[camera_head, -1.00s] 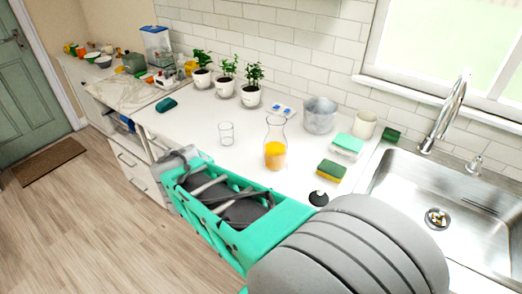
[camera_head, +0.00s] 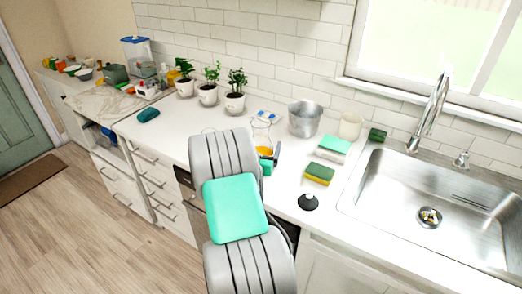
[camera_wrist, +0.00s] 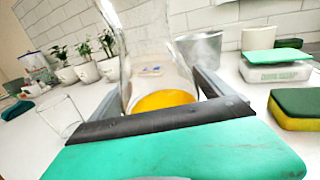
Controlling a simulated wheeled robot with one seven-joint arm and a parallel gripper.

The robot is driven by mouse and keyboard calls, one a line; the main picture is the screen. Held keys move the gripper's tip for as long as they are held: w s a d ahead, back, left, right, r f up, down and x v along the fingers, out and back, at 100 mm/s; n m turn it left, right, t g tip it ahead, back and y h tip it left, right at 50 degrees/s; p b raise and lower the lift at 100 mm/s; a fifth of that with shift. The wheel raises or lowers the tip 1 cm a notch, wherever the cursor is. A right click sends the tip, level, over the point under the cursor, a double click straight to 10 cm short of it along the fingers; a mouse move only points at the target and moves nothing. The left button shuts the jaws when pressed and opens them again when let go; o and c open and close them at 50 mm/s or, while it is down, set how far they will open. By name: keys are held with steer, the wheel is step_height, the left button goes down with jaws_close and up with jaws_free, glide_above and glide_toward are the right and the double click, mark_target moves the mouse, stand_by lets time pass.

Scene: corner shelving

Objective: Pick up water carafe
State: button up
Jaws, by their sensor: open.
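The water carafe (camera_head: 261,133) is clear glass with orange liquid at its base. It stands upright on the white counter, and my arm partly hides it in the head view. In the wrist view the carafe (camera_wrist: 147,50) fills the middle, with its top cut off. My gripper (camera_wrist: 158,86) is open, with one grey finger on each side of the carafe's lower part. I cannot tell whether either finger touches the glass. In the head view my gripper (camera_head: 271,160) is mostly hidden behind my arm.
A drinking glass (camera_wrist: 60,116) stands left of the carafe. A metal pot (camera_head: 304,118), a cream cup (camera_head: 350,126), a green-topped white box (camera_head: 332,148), a yellow-green sponge (camera_head: 319,174) and a black stopper (camera_head: 308,202) are to the right. Potted plants (camera_head: 207,95) line the wall. The sink (camera_head: 445,205) is farther right.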

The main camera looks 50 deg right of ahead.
steer(key=shift+w+d, duration=0.1)
steer(key=shift+d, duration=0.2)
jaws_close()
steer(key=shift+r, duration=0.15)
stand_by(0.8)
